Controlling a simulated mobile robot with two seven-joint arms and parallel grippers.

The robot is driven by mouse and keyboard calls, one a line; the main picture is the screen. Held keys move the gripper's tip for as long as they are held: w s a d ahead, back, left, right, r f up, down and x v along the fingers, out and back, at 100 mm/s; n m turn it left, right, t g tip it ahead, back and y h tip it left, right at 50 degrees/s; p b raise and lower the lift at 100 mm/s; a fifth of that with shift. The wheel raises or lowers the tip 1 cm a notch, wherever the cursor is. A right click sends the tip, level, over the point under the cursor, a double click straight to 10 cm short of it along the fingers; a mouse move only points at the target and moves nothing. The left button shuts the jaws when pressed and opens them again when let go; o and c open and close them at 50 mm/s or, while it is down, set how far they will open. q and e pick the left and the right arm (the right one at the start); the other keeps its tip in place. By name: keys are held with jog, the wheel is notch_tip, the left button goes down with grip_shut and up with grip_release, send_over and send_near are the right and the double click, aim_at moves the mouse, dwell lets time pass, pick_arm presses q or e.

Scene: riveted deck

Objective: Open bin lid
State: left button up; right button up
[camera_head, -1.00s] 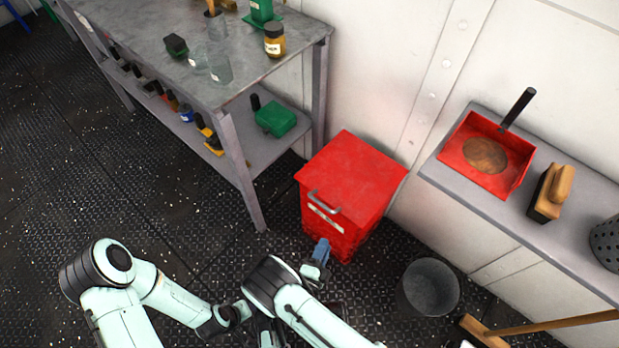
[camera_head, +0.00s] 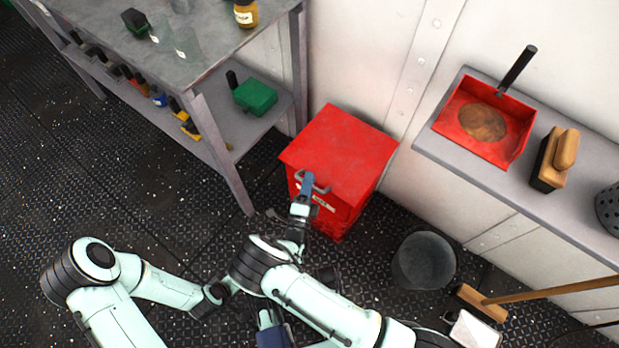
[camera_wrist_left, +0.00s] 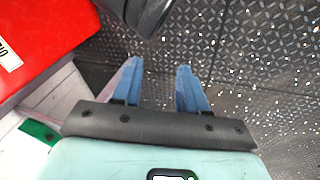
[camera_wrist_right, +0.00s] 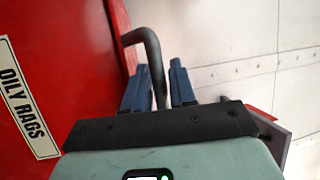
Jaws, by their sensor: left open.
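The red bin (camera_head: 340,155) stands on the deck with its flat lid down. A grey bar handle (camera_head: 313,184) is on its front edge. My right gripper (camera_head: 306,186) is at that handle. In the right wrist view the handle (camera_wrist_right: 153,60) passes between the blue fingers (camera_wrist_right: 160,85), with very little room on either side; whether they grip it is not clear. An "OILY RAGS" label (camera_wrist_right: 25,97) shows on the bin's front. My left gripper (camera_wrist_left: 160,85) is open and empty over the deck, with the bin (camera_wrist_left: 40,35) at the left of its view.
A metal bench (camera_head: 215,120) with bottles on its lower shelf stands left of the bin. A grey bucket (camera_head: 424,262) and a broom (camera_head: 540,292) are to the right. A wall ledge (camera_head: 455,150) holds a red dustpan (camera_head: 465,130) and a brush (camera_head: 556,160).

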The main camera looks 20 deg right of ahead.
pick_arm(q)
jog(key=shift+f, duration=0.2)
pick_arm(e)
jog(key=shift+x, duration=0.75)
